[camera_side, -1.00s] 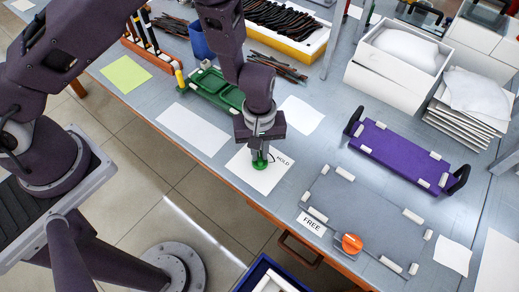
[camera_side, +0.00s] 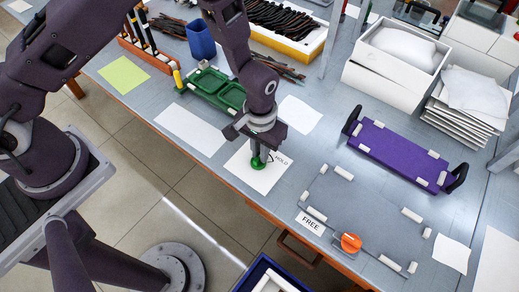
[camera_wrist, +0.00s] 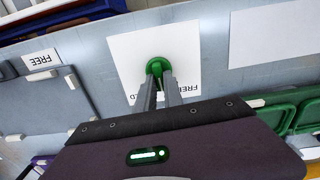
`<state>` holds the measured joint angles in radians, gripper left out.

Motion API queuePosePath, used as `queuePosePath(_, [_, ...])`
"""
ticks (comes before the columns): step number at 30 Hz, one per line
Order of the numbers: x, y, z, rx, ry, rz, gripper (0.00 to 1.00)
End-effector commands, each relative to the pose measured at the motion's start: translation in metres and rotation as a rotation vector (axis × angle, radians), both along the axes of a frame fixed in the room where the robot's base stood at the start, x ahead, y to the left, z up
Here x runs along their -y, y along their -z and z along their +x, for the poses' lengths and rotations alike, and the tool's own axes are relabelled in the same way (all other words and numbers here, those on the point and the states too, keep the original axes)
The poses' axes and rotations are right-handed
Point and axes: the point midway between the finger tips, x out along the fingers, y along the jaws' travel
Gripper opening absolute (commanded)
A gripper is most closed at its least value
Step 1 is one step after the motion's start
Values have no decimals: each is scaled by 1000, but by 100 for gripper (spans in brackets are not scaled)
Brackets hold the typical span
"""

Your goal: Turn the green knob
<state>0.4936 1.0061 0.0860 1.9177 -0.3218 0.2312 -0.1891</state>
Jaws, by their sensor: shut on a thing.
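The green knob (camera_side: 257,163) sits on a white sheet (camera_side: 243,177) with printed lettering, partly covered, near the table's front edge. My gripper (camera_side: 261,155) is above the knob, pointing down, with its fingertips at it. In the wrist view, the two fingers (camera_wrist: 162,88) are close together on the green knob (camera_wrist: 154,67), shut on its raised grip. The fingers hide part of the knob and of the lettering on the sheet (camera_wrist: 121,50).
An orange knob (camera_side: 350,243) stands at the right beside a label reading FREE (camera_side: 310,223). A purple tray (camera_side: 400,153) with black handles lies behind it. A green tray (camera_side: 214,91) is behind my gripper to the left. A blank sheet (camera_side: 191,129) lies left.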

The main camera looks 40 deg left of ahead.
Motion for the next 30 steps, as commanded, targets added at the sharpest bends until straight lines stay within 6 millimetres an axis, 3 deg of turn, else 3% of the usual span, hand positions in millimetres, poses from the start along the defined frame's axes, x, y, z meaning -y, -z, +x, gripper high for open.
queuePosePath(18, [5, -1, 0, 2, 564, 0, 0])
queuePosePath(30, [6, 0, -1, 2, 792, 1, 0])
